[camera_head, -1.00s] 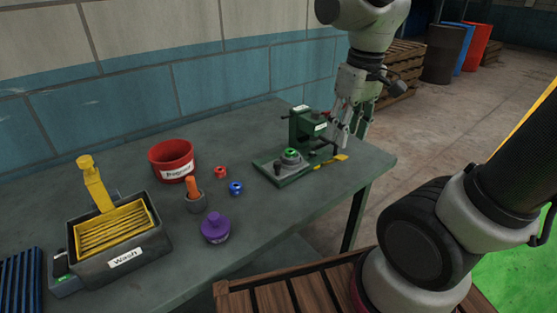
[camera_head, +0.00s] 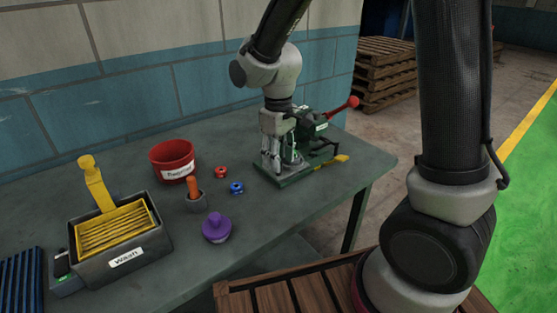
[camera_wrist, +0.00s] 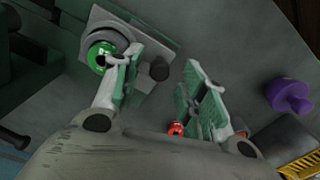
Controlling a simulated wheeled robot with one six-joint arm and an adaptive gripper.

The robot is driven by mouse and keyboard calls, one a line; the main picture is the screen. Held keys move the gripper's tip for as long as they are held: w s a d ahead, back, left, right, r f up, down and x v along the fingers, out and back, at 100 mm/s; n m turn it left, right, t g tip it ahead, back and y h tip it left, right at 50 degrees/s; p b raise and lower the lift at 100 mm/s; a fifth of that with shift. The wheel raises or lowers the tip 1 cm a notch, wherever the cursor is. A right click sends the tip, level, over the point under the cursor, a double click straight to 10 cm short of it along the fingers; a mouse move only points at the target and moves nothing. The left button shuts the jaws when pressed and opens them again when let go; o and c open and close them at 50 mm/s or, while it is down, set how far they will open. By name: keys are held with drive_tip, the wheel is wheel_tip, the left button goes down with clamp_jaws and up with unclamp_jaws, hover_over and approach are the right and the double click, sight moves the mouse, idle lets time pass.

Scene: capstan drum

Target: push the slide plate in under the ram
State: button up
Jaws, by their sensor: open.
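The green press (camera_head: 310,124) stands near the table's right end, with its red-knobbed lever (camera_head: 340,107) pointing up to the right. The light grey slide plate (camera_wrist: 165,24) shows in the wrist view, bearing a round grey seat (camera_wrist: 98,36) with a green ring (camera_wrist: 100,56) and a dark knob (camera_wrist: 160,69). My gripper (camera_head: 272,167) is open and empty, low at the press's front left; it also shows in the wrist view (camera_wrist: 158,72). Its left finger overlaps the ring and plate edge in that view; I cannot tell whether it touches. In the head view my gripper hides most of the plate.
A red bin (camera_head: 172,160) and the wash tray (camera_head: 140,251) are further left. A yellow piece (camera_head: 341,158) lies by the press's right.

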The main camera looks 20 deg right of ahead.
drive_tip(key=shift+f, duration=0.7)
clamp_jaws()
drive_tip(key=shift+w+d, duration=0.3)
drive_tip(key=shift+d, duration=0.45)
drive_tip(key=shift+w+d, duration=0.25)
drive_tip(key=shift+d, duration=0.5)
drive_tip(key=shift+w+d, duration=0.3)
drive_tip(key=shift+d, duration=0.45)
unclamp_jaws()
